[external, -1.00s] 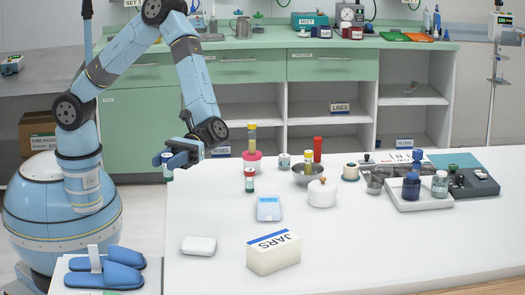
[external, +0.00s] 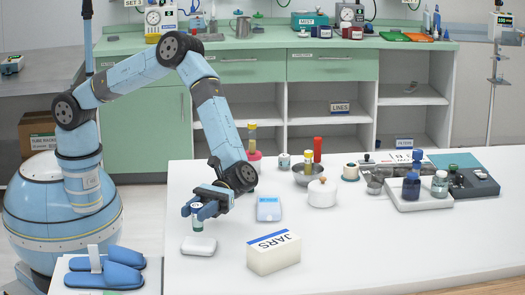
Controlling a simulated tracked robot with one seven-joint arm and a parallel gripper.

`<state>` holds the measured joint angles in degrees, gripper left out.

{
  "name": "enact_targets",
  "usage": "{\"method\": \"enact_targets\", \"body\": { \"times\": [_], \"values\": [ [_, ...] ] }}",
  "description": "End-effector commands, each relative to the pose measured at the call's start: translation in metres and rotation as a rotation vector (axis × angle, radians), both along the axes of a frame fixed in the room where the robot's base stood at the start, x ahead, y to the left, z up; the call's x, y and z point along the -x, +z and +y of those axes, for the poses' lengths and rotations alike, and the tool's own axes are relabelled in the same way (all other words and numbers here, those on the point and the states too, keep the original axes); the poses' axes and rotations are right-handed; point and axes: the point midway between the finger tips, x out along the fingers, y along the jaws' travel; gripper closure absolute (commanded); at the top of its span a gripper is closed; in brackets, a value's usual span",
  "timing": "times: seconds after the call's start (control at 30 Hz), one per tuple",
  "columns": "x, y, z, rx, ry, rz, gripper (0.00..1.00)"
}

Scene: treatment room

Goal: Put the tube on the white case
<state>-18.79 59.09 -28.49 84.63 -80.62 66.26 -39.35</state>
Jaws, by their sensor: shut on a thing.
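The tube (external: 197,225) is small, pale with a green band, and upright in my gripper (external: 197,211). My gripper is shut on its upper part. The white case (external: 198,247) is a low rounded box lying near the left front of the white table. The tube's lower end is right at the case's back edge in this view. I cannot tell whether it touches the case or hangs just above or behind it. The fingers hide the tube's top.
A blue-and-white device (external: 269,209) lies right of my gripper. A white box marked JARS (external: 274,254) stands to the right front. A white round pot (external: 322,194) and a metal bowl (external: 307,176) stand farther back. The table's right front is clear.

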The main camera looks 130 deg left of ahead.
Motion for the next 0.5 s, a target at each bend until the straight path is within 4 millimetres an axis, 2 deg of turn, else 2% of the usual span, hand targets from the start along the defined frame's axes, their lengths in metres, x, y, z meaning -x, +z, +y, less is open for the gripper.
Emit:
{"method": "enact_targets", "body": {
  "times": [0.2, 0.5],
  "values": [
    [0.0, -0.029, 0.0, 0.001, -0.001, 0.003, 0.92],
    [0.0, -0.031, 0.0, 0.0, -0.001, 0.001, 0.92]
  ]
}}
